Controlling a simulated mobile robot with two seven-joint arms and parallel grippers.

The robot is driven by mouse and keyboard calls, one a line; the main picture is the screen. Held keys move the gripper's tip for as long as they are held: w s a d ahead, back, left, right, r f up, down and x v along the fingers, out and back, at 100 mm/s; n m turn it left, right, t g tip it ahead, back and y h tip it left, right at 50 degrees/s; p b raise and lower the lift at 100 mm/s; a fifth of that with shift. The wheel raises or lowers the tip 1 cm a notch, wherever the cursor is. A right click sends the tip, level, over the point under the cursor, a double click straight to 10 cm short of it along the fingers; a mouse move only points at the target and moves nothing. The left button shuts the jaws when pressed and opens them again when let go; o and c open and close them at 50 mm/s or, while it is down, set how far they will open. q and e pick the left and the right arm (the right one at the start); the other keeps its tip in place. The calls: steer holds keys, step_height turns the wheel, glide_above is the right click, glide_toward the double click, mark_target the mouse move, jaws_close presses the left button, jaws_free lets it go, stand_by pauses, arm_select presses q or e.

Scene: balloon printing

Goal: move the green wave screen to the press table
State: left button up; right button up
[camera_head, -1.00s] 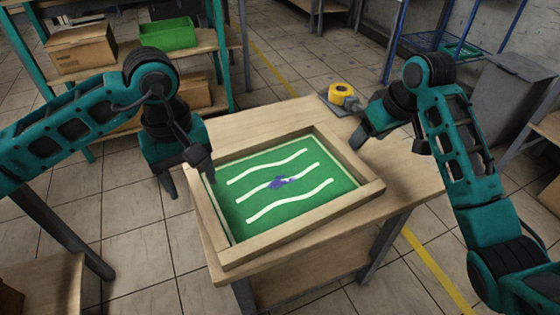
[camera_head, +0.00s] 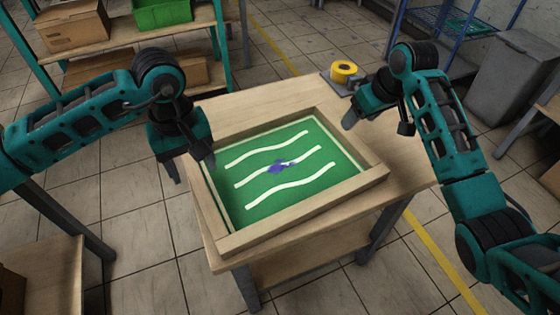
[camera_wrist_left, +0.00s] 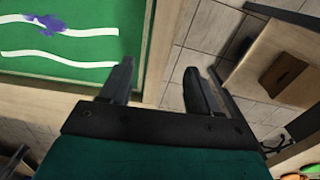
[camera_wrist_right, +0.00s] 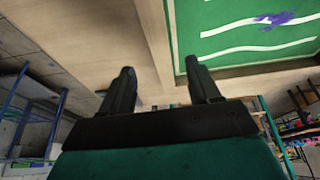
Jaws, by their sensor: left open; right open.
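The green wave screen is a wooden frame (camera_head: 300,218) around a green panel (camera_head: 240,190) with white wavy lines and a purple smear. It lies flat and slightly turned on a wooden table. My left gripper (camera_head: 192,170) is open at the frame's left side; in the left wrist view its fingers (camera_wrist_left: 160,82) are near the frame edge, and I cannot tell whether they touch it. My right gripper (camera_head: 362,112) is open by the frame's upper right corner; in the right wrist view its fingers (camera_wrist_right: 160,85) are empty beside the frame.
The wooden table (camera_head: 400,165) has bare top behind and right of the frame. A shelf with a cardboard box (camera_head: 72,24) and a green bin (camera_head: 162,14) stands at the back left. A grey bin (camera_head: 510,75) is at the right.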

mark_target(201, 190)
arm_select(q)
step_height(201, 190, down, 8)
steer(key=shift+r, duration=0.15)
arm_select(e)
steer(key=x, duration=0.7)
steer(key=shift+w+f, duration=0.15)
steer(key=shift+f, duration=0.15)
arm_select(q)
steer(key=shift+c, duration=0.3)
arm_select(e)
steer(key=shift+c, duration=0.3)
arm_select(q)
jaws_close()
arm_select(e)
jaws_close()
arm_select(q)
steer(key=shift+r, duration=0.1)
